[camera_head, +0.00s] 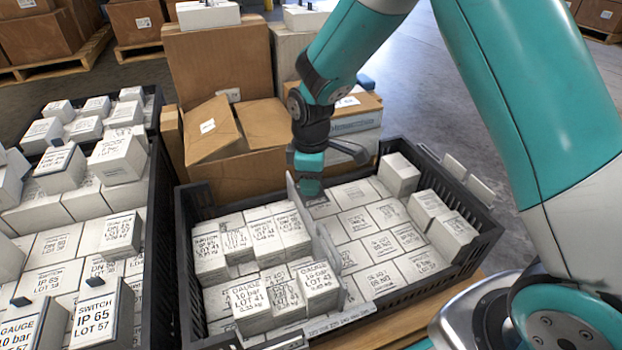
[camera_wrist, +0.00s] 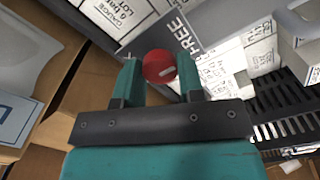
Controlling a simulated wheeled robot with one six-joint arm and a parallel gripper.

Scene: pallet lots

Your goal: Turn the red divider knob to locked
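The red knob (camera_wrist: 159,66) is round, with a small pale mark near its lower right edge. It shows in the wrist view, between the two teal fingertips of my gripper (camera_wrist: 160,70). The fingers stand apart on either side of it; whether they press on it I cannot tell. A grey panel beside the knob carries the word FREE (camera_wrist: 180,27). In the head view my gripper (camera_head: 310,182) points down at the far end of the grey divider (camera_head: 329,262), which runs through the black crate (camera_head: 480,243). The knob is hidden there.
White labelled boxes (camera_head: 263,307) fill both sides of the crate, some stacked higher. A second black crate of boxes (camera_head: 60,205) stands close on the left. Brown cartons (camera_head: 219,60) stand right behind my gripper.

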